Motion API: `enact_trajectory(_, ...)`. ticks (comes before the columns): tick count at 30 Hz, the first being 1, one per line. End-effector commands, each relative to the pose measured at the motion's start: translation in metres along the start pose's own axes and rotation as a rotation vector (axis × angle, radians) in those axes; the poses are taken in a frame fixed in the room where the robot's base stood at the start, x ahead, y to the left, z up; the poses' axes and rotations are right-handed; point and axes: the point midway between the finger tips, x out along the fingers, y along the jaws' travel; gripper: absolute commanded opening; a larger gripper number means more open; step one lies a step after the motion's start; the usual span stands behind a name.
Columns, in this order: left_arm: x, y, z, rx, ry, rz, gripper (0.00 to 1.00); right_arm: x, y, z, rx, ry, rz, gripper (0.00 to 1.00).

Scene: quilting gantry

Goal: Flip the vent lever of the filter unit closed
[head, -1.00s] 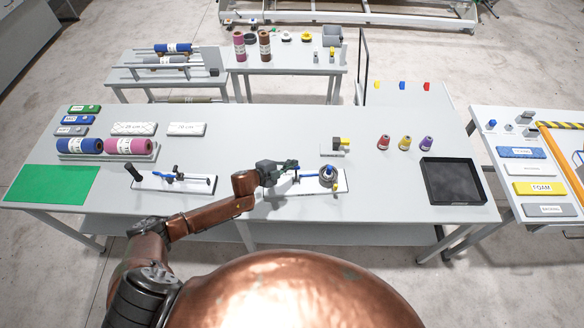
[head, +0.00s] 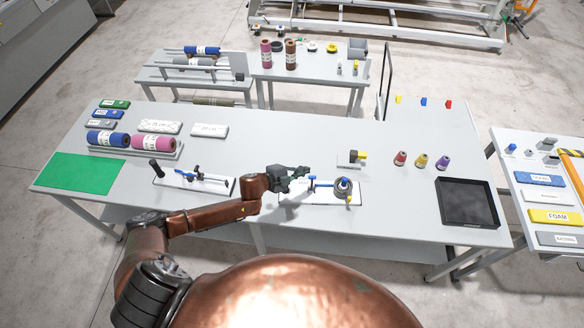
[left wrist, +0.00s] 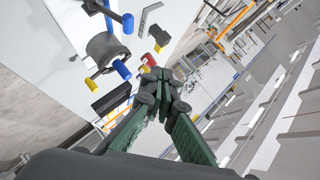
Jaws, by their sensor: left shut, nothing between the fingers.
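The filter unit, a grey round housing (head: 343,186), stands on a white base plate (head: 325,196) near the front edge of the main table. A blue-ended bar (head: 312,183) reaches out on its left, and a small yellow piece (head: 348,200) sits at its front. I cannot tell which part is the vent lever or how it is set. My left gripper (head: 306,172) is shut and empty, just beyond and left of the blue-ended bar, apparently apart from it. The left wrist view shows the shut fingers (left wrist: 163,76) and the grey housing (left wrist: 104,48) to their upper left. My right gripper is out of view.
Another white plate with a black-handled mechanism (head: 190,175) lies left of my arm. A small yellow-and-black item (head: 357,157) stands behind the unit. Several coloured spools and a black tray (head: 468,203) are to the right. The table's middle is mostly clear.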

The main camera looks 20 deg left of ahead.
Motion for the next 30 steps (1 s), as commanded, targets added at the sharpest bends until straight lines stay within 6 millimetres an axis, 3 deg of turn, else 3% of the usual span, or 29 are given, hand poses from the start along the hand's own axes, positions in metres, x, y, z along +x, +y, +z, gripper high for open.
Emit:
enact_trajectory(6,-0.041,-0.011,0.005,0.001,-0.002,-0.001,0.00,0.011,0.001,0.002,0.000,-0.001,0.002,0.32)
enact_trajectory(12,-0.059,-0.017,0.005,-0.001,-0.003,-0.001,0.00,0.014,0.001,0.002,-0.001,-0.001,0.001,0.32)
enact_trajectory(30,-0.061,-0.019,0.004,-0.001,0.000,-0.001,0.00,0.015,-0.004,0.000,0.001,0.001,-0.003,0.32)
